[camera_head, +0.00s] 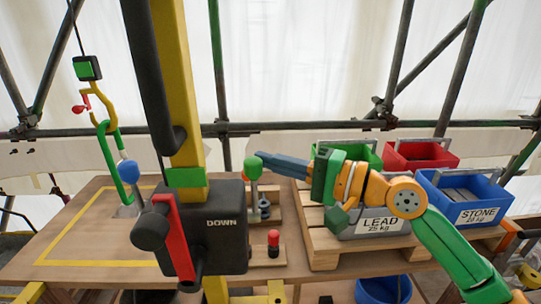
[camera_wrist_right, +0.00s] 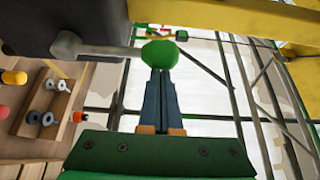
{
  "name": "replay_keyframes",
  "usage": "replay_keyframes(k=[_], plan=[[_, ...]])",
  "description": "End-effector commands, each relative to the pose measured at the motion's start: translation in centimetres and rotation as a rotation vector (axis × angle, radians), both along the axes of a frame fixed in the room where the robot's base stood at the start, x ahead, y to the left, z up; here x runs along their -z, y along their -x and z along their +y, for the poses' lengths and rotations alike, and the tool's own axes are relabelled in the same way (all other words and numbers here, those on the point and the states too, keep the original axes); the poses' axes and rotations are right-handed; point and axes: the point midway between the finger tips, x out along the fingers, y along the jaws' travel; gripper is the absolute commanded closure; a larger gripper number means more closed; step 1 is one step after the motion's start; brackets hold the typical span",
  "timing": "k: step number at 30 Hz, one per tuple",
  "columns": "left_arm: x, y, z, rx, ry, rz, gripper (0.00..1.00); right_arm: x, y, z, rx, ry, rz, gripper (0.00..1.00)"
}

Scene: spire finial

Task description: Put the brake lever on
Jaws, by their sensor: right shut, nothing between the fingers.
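A dark winch box (camera_head: 215,235) marked DOWN is fixed to the yellow post (camera_head: 182,90). A grey lever with a green knob (camera_head: 254,165) stands at its right side; no label names it as the brake. In the right wrist view this green knob (camera_wrist_right: 160,54) lies right at the fingertips, and its grey rod (camera_wrist_right: 100,48) runs to the dark box. My right gripper (camera_head: 262,156) is shut and empty, its tips at the knob; contact cannot be told for certain. A red bar (camera_head: 178,236) is on the box's left front. My left gripper is out of view.
A blue-knobbed lever (camera_head: 128,171) and a green hook (camera_head: 110,140) are at left. A pallet (camera_head: 328,244) holds the LEAD crate (camera_head: 378,227), the blue STONE crate (camera_head: 478,214) and a red crate (camera_head: 408,155). A small rack with a red-topped peg (camera_head: 273,238) is beside the box.

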Motion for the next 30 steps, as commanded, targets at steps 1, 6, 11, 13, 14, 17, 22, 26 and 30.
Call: replay_keyframes(k=[1, 6, 11, 13, 14, 17, 22, 26, 30], plan=[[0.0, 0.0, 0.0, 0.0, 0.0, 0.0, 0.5, 0.0, 0.0, 0.0, 0.0, 0.0, 0.0, 1.0], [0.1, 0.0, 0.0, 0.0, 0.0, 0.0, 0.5, 0.0, 0.0, 0.0, 0.0, 0.0, 0.0, 1.0], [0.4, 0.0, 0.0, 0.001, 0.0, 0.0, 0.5, 0.1, 0.2, 0.0, -0.001, 0.0, -0.015, 1.0], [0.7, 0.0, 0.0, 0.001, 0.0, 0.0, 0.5, 0.1, 0.4, 0.0, -0.002, -0.001, -0.034, 1.0], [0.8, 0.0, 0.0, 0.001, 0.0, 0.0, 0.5, 0.1, 0.5, 0.0, -0.001, -0.001, -0.042, 1.0], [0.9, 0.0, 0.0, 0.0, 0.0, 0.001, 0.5, 0.0, 0.6, 0.0, -0.001, 0.0, -0.059, 1.0], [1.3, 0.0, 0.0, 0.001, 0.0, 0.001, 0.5, 0.0, 0.9, 0.0, -0.001, -0.001, -0.085, 1.0], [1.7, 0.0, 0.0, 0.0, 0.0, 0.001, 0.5, 0.1, 1.2, 0.0, -0.002, 0.0, -0.114, 1.0], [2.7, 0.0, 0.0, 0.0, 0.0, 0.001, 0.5, 0.3, 1.9, 0.0, -0.002, 0.0, -0.17, 1.0]])
